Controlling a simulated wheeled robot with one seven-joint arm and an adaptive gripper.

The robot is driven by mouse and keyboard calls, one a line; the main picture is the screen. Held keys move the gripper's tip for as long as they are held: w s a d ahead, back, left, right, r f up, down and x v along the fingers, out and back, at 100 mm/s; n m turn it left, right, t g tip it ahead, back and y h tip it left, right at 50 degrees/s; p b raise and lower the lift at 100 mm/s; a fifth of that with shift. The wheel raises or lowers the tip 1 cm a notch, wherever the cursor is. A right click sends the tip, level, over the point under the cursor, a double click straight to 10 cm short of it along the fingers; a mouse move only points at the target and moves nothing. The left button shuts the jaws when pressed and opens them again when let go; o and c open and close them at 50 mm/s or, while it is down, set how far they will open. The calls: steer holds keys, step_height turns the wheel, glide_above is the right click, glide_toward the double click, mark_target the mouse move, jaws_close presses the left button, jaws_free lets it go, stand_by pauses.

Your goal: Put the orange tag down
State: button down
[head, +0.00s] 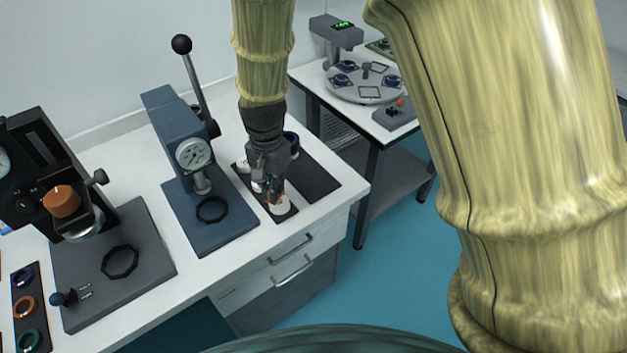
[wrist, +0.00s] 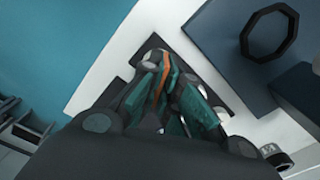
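My gripper (head: 275,192) points down over a dark strip mat (head: 296,216) on the white bench, close above a pale round disc (head: 279,206) at the mat's front end. In the wrist view my gripper (wrist: 166,88) has its teal-padded fingers close together around a thin orange strip, the orange tag (wrist: 163,78). Only its edge shows there.
A black machine (head: 60,190) is farther left. A second table with a round platter (head: 365,92) stands at the back right.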

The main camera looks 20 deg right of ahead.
steer(key=shift+s+a+f+m, duration=0.3)
steer(key=shift+s+a+f, duration=0.05)
steer(key=shift+s, duration=0.15)
steer(key=shift+s+f, duration=0.1)
steer(key=shift+s, duration=0.05)
steer(key=p, duration=0.5)
glide_above(315, 182)
steer(key=shift+f, duration=0.75)
steer(key=shift+f+p, duration=0.55)
steer(key=shift+f, duration=1.25)
steer(key=shift+f, duration=0.1)
steer(key=c, duration=1.6)
jaws_free()
steer(key=shift+c, duration=0.2)
steer(key=shift+r, duration=0.2)
step_height(315, 182, up, 12)
steer(key=b, duration=0.3)
steer(key=shift+b, duration=0.3)
